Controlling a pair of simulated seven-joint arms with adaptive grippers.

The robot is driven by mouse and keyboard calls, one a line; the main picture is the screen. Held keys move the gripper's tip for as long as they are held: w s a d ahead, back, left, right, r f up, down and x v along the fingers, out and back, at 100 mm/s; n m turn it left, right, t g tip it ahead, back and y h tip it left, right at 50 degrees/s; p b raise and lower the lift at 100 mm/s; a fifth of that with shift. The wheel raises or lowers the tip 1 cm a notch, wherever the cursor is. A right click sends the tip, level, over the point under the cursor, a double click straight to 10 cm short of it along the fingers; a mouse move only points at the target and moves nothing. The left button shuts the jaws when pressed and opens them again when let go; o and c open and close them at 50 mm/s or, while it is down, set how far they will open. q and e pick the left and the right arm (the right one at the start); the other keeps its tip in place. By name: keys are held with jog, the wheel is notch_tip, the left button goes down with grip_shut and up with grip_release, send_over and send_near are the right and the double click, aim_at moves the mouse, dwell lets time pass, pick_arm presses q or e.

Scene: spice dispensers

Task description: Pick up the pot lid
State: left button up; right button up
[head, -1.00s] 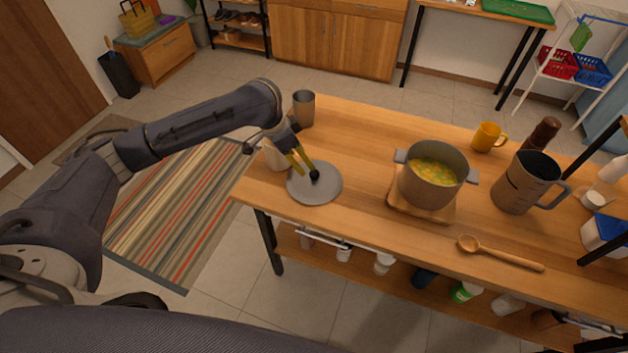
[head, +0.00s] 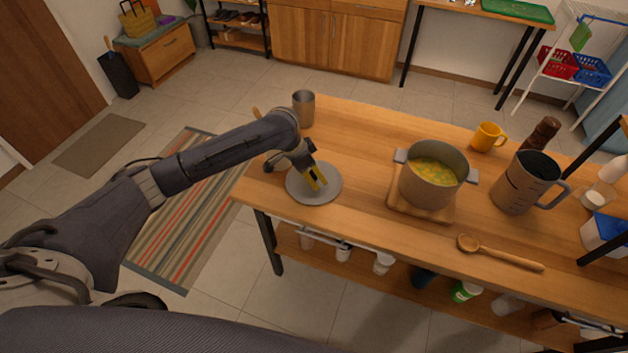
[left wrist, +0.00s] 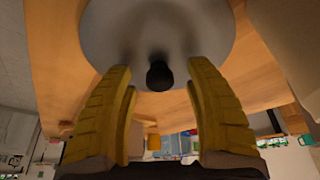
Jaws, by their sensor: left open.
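The pot lid (head: 300,193) is a flat grey disc lying on the left end of the wooden table. Its black knob (left wrist: 160,75) shows in the left wrist view, between my two yellow fingers. In the head view the gripper hides the knob. My left gripper (head: 319,184) is just above the lid, tilted down toward its middle. It also shows in the left wrist view (left wrist: 158,82), where the fingers are apart on either side of the knob, with clear gaps. The pot (head: 432,182) holds yellow-green soup and stands uncovered to the right. My right gripper is not in view.
The pot stands on a wooden board (head: 450,215). A grey cup (head: 304,108) stands behind the lid. A wooden spoon (head: 500,254), a large grey jug (head: 524,184) and a yellow mug (head: 488,137) are to the right. The table between lid and board is clear.

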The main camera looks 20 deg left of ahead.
pick_arm(q)
jog(key=shift+f, duration=0.2)
grip_shut()
dwell(0.4)
